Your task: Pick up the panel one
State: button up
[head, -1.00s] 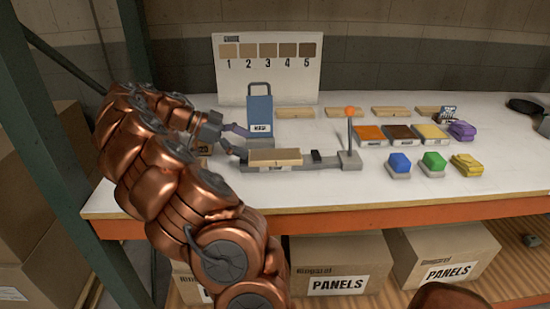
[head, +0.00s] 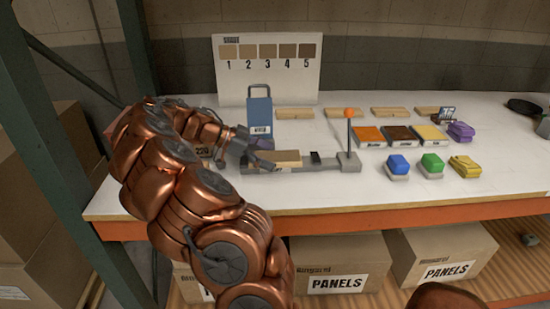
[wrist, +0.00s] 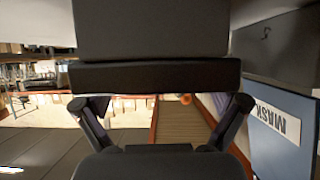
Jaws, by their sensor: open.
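A light wooden panel (head: 287,155) lies in a grey fixture (head: 322,163) on the white table. I cannot read a number on it. My gripper (head: 258,152) is open and empty at the left end of this panel, low over the fixture. In the wrist view my gripper (wrist: 160,104) shows two dark fingers spread apart, and a brown wooden surface (wrist: 181,127), seemingly the panel, lies ahead between them, right of centre. Several similar panels, such as one at the back (head: 295,113), lie in a row.
A blue case (head: 259,112) stands just behind my gripper; it also shows in the wrist view (wrist: 283,130), labelled MASK. A lever with an orange knob (head: 349,113) rises at the fixture's right end. A numbered sample board (head: 267,82) stands behind.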

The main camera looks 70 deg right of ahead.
jog(key=shift+c, duration=0.2)
jog(key=c, duration=1.2)
jog(key=shift+c, duration=0.2)
